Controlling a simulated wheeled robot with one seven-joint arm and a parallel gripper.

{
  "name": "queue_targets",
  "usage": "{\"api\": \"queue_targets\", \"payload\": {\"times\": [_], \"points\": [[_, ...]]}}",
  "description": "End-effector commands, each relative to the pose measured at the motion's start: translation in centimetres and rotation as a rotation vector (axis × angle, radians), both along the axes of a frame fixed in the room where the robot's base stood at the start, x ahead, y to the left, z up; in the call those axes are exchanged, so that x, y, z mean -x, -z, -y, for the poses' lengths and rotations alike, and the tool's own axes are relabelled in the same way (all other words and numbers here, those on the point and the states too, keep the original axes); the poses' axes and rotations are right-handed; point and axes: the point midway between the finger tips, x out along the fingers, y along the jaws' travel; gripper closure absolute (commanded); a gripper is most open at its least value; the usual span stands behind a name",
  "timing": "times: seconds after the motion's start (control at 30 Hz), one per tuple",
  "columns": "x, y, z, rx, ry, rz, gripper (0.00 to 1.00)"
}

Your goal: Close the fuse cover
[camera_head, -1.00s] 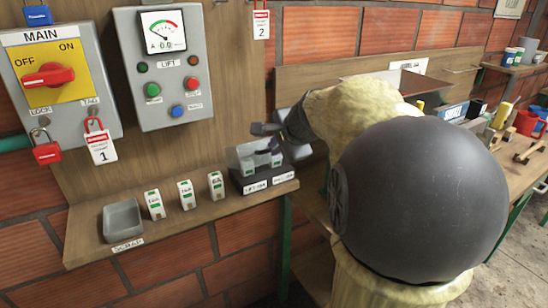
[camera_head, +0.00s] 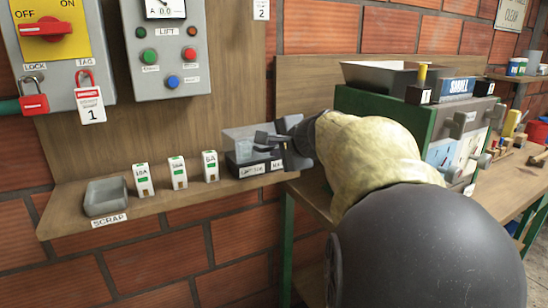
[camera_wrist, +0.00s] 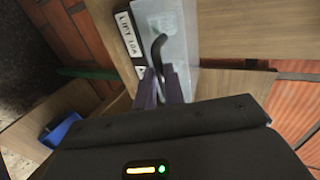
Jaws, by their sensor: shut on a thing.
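The fuse holder is a small box on the wooden shelf, with a black labelled base (camera_head: 243,170) and a clear, see-through cover (camera_head: 236,140). In the wrist view the clear cover (camera_wrist: 182,28) lies beside the base's "LIFT 10A" label (camera_wrist: 131,35). My gripper (camera_head: 270,146) is at the right side of the box. In the wrist view my gripper (camera_wrist: 164,82) is shut on a dark curved handle (camera_wrist: 157,48) at the cover. The cover's exact angle and the box's inside are hard to make out.
Several white fuses (camera_head: 178,172) stand left of the holder, with a grey scrap tray (camera_head: 105,196) further left. The lift panel (camera_head: 168,60) hangs above. A green machine (camera_head: 410,115) stands to the right, behind my arm.

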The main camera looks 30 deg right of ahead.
Motion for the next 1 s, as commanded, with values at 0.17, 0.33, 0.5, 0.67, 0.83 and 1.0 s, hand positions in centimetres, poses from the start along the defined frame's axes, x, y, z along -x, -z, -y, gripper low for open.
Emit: {"api": "queue_targets", "payload": {"times": [0.17, 0.33, 0.5, 0.67, 0.83, 1.0], "points": [[0.1, 1.9, 0.3, -0.001, 0.006, -0.002, 1.00], [0.0, 3.0, 0.4, -0.002, 0.006, -0.007, 1.00], [-0.1, 4.0, 0.4, -0.004, 0.005, -0.016, 1.00], [-0.3, 4.5, 0.5, -0.006, 0.005, -0.019, 1.00], [-0.3, 4.5, 0.4, -0.005, 0.004, -0.019, 1.00], [-0.4, 4.6, 0.3, -0.005, 0.002, -0.019, 1.00]]}}
